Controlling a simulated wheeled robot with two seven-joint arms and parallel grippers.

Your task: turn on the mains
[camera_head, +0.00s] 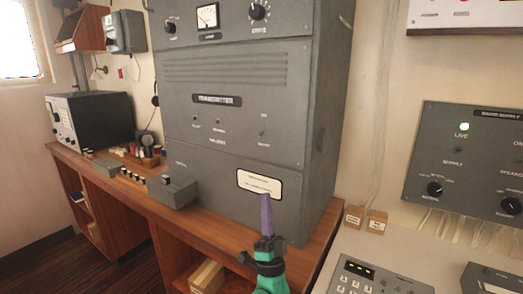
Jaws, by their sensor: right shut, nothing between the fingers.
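A tall grey transmitter cabinet (240,60) stands on the wooden desk, with a nameplate (217,100) on its front. Below the plate are small dark controls or lamps at the left and a small toggle-like control (263,131) at the right. Their labels are too small to read, so I cannot tell which is the mains. My right gripper (266,202), with purple fingers and a teal wrist, points up in front of the cabinet's lower panel, below the white label (260,184). It is shut and empty. Whether it touches the panel is unclear. My left gripper is out of view.
A keypad console (365,272) sits below. Left of the cabinet are a small grey box (173,190) and a dark radio unit (90,118). An open shelf lies under the desk.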

